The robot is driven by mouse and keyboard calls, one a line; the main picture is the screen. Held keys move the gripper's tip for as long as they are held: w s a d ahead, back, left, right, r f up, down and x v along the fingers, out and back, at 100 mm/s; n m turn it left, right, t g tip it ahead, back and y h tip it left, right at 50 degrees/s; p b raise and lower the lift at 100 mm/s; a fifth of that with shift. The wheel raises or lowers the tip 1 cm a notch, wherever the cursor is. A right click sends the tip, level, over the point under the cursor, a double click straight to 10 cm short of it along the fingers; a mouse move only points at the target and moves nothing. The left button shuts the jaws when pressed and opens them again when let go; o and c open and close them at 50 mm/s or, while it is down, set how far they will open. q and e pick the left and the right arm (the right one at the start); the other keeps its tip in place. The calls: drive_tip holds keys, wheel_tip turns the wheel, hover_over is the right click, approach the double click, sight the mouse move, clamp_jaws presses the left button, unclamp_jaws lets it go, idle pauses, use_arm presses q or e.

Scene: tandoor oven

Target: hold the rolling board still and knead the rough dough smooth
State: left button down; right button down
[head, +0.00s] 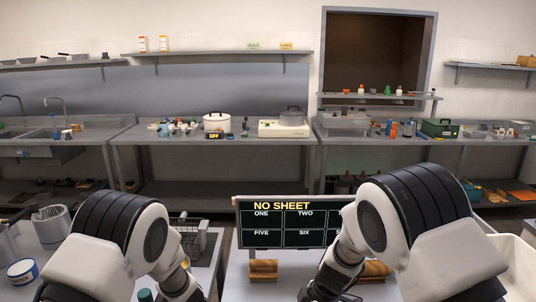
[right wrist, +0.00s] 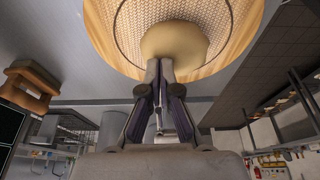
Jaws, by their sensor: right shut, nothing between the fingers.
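In the right wrist view the dough (right wrist: 175,40) is a smooth-looking, pale tan, rounded lump. It lies on the round rolling board (right wrist: 118,28), which has a patterned middle and a light wooden rim. My right gripper (right wrist: 159,66) is shut and empty. Its fingertips are at the edge of the dough and overlap it in the picture; I cannot tell if they press into it.
A black order screen (head: 283,222) reading "NO SHEET" stands ahead, with a small wooden stand (head: 263,268) before it. A wire basket (head: 190,238) is at left, and a white tub (head: 515,262) at right. A back counter (head: 225,142) holds pots and jars.

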drive_tip(key=shift+r, duration=1.45)
drive_tip(key=shift+s+d, duration=0.85)
drive_tip(key=shift+f, duration=1.2)
drive_tip(key=shift+f, duration=0.4)
